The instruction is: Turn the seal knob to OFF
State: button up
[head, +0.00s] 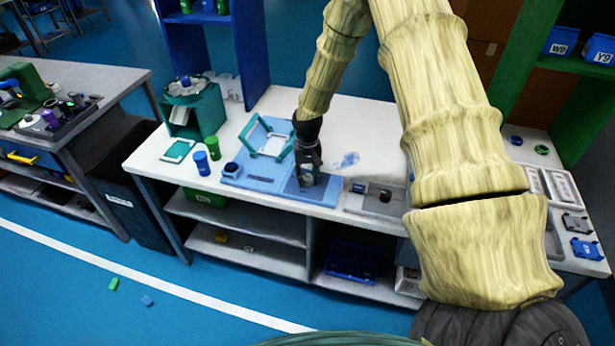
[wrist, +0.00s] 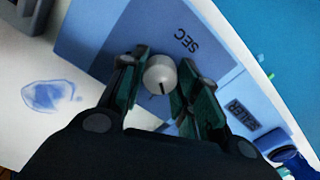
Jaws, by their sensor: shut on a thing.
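The seal knob (wrist: 160,72) is a round whitish knob on a blue panel, seen from above in the wrist view. A short dark mark on it points toward the bottom of that picture. My gripper (wrist: 158,78) has one green-dark finger on each side of the knob and is shut on it. I see no OFF mark. In the head view my gripper (head: 306,176) is down at the blue sealer base (head: 265,183), and it hides the knob.
A light teal frame (head: 268,138) stands on the base's left part. Blue and green cups (head: 202,163) stand left of it. A clear bluish piece (head: 347,160) lies to the right on the white bench. A grey fixture (head: 372,199) sits further right.

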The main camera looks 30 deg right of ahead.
aim_at(308, 177)
jog(key=shift+n, duration=2.1)
jog(key=o, duration=1)
jog(key=shift+r, duration=0.1)
notch_tip(308, 177, up, 12)
jog(key=shift+f, duration=0.1)
